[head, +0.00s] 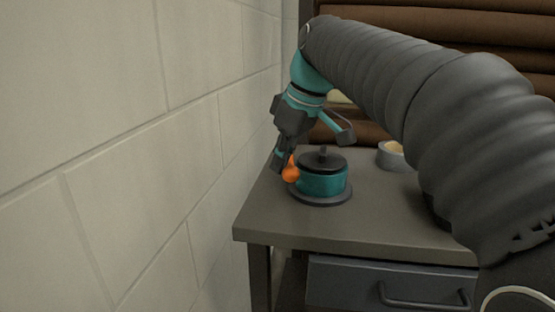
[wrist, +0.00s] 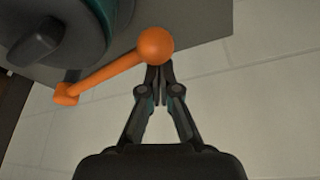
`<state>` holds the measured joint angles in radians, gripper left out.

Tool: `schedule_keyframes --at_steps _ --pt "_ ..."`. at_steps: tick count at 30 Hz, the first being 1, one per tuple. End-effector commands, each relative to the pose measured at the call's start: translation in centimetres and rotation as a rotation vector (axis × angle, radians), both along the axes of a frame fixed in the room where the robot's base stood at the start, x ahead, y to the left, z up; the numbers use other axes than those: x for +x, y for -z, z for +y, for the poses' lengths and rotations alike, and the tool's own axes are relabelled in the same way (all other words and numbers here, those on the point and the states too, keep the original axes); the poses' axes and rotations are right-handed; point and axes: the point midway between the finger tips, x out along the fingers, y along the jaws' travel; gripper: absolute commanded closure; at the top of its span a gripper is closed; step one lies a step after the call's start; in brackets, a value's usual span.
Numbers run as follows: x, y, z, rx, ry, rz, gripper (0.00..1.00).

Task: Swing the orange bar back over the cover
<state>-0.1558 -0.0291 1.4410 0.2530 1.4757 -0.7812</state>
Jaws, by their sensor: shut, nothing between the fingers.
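The orange bar (wrist: 110,74) has a round ball end and shows in full in the wrist view, lying off to the side of the teal pot. Its ball end (head: 291,174) shows at the pot's left side in the head view. The dark cover (head: 324,161) with a knob sits on top of the teal pot (head: 324,182); part of it shows at the upper left in the wrist view (wrist: 36,38). My gripper (wrist: 158,72) is shut and empty, its fingertips right beside the ball end. I cannot tell whether they touch it.
The pot stands on a round dark base (head: 322,198) on a grey table (head: 370,220). A block wall (head: 200,170) is close on the left. A roll of tape (head: 392,157) lies at the back right. A drawer with a handle (head: 425,298) is below the tabletop.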

Motion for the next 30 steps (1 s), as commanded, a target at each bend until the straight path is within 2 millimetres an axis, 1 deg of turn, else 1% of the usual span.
schedule_keyframes --at_steps 1,4,7,15,21,25,30 --pt "-0.1 0.1 -0.5 -0.011 0.005 0.006 1.00" --pt "-0.2 -0.2 -0.6 -0.012 0.006 0.007 1.00" --pt "-0.2 -1.1 -0.9 -0.012 0.007 0.006 1.00" --pt "-0.6 -5.3 -1.7 -0.008 0.002 0.000 1.00" --pt "-0.8 -7.9 -2.1 -0.004 -0.008 0.000 1.00" --pt "-0.9 -8.8 -2.3 -0.003 -0.009 0.001 1.00" --pt "-1.0 -9.3 -2.5 -0.003 -0.009 0.002 1.00"
